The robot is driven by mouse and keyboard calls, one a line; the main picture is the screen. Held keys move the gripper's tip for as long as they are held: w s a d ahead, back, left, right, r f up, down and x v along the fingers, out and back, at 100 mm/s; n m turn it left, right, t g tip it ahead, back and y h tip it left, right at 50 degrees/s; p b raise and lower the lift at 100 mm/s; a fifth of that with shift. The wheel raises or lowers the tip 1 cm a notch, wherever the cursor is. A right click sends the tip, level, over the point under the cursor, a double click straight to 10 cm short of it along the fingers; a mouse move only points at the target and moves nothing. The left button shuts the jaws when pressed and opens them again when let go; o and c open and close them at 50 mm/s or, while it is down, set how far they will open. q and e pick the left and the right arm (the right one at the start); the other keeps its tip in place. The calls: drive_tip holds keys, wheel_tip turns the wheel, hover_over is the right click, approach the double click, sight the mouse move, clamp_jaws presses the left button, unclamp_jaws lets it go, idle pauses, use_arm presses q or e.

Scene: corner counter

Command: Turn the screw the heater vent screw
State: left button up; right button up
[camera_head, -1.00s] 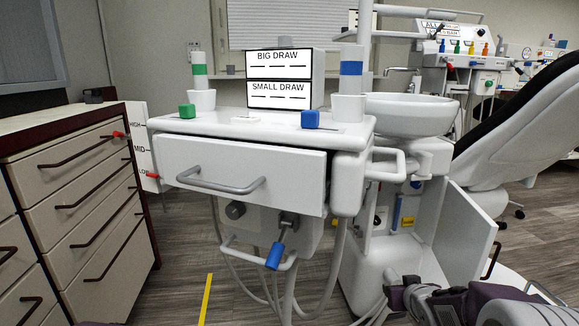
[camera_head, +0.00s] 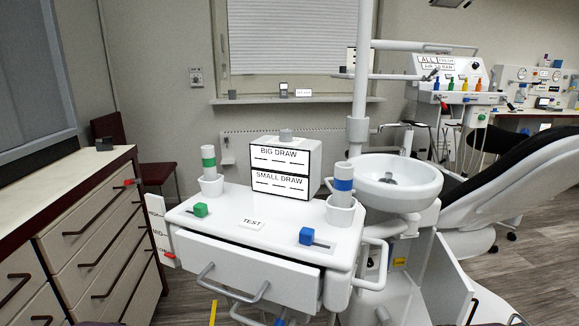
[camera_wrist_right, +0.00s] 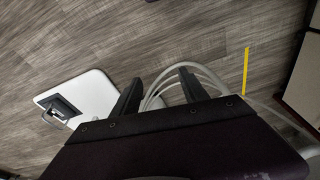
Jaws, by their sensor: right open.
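A white heater (camera_head: 262,146) runs along the back wall under the window sill in the head view. A white fitting (camera_head: 227,152) sits at its left end. The vent screw itself is too small to make out, and the dental unit hides part of the heater. My right gripper (camera_wrist_right: 159,76) is open and empty in the right wrist view, with its two dark fingers apart above the floor. It is far from the heater. My left gripper is not in view.
The dental unit (camera_head: 255,231) with its drawer, cups and labelled box stands between me and the heater. A drawer cabinet (camera_head: 98,228) is at left, with a dark red chair (camera_head: 160,178) behind it. A basin (camera_head: 385,190) is at right. Pale hoses (camera_wrist_right: 215,76) run near my right gripper.

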wheel_tip(320, 180, up, 35)
drive_tip(key=s+g+p, duration=0.1)
drive_tip(key=p, duration=3)
drive_tip(key=shift+s+a, duration=0.25)
drive_tip(key=shift+s, duration=0.15)
